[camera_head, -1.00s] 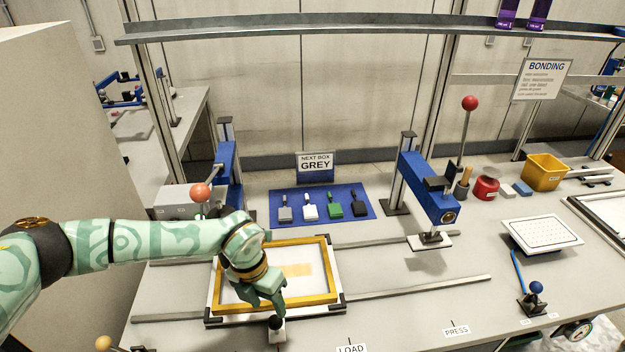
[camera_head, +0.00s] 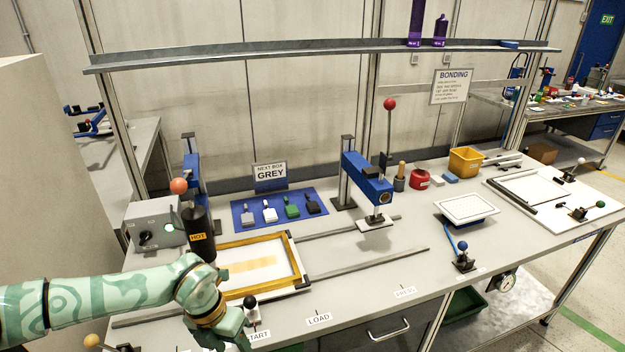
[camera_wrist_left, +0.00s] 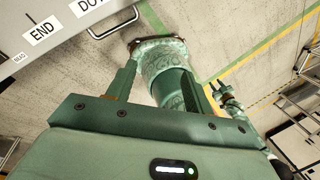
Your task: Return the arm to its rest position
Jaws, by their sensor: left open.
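My left arm comes in from the left in the head view, in pale green with darker patterns. Its gripper (camera_head: 236,338) is low at the bench's front edge, beside the small black-knobbed lever (camera_head: 250,306) and partly cut off by the picture's bottom. In the left wrist view the gripper (camera_wrist_left: 163,75) has its two fingers apart with nothing held between them. A patterned green part, likely my own body, shows beyond the fingers.
The yellow frame (camera_head: 290,256) lies on the bench behind the gripper. A dark HOT cylinder (camera_head: 199,240) stands behind the wrist. A blue press (camera_head: 367,176) stands farther back. The bench front is clear around the LOAD label (camera_head: 319,319). In the wrist view, floor lies below.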

